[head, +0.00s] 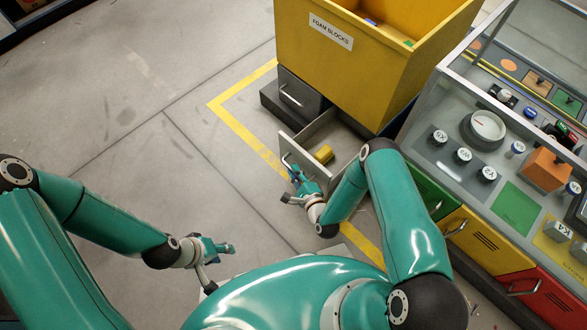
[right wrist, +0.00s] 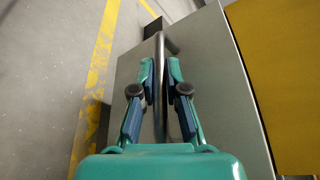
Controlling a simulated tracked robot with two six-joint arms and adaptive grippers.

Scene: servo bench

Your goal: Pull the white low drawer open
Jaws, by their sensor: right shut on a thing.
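The white low drawer (head: 290,149) stands pulled out from below the yellow foam-blocks bin, and a yellow block (head: 324,154) lies inside it. My right gripper (head: 293,170) is at the drawer's front. In the right wrist view the two fingers of my right gripper (right wrist: 160,92) are shut on the drawer's metal bar handle (right wrist: 160,60), one on each side. The pale drawer front (right wrist: 215,80) fills much of that view. My left gripper (head: 229,247) hangs over the floor at the lower left, away from the drawer. Its fingers are too small to judge.
A grey drawer (head: 300,92) with a handle is beside the white one. The yellow bin (head: 350,60) stands above both. A control bench (head: 480,150) with green, yellow and red drawers is at the right. The floor (head: 130,110) at left is clear.

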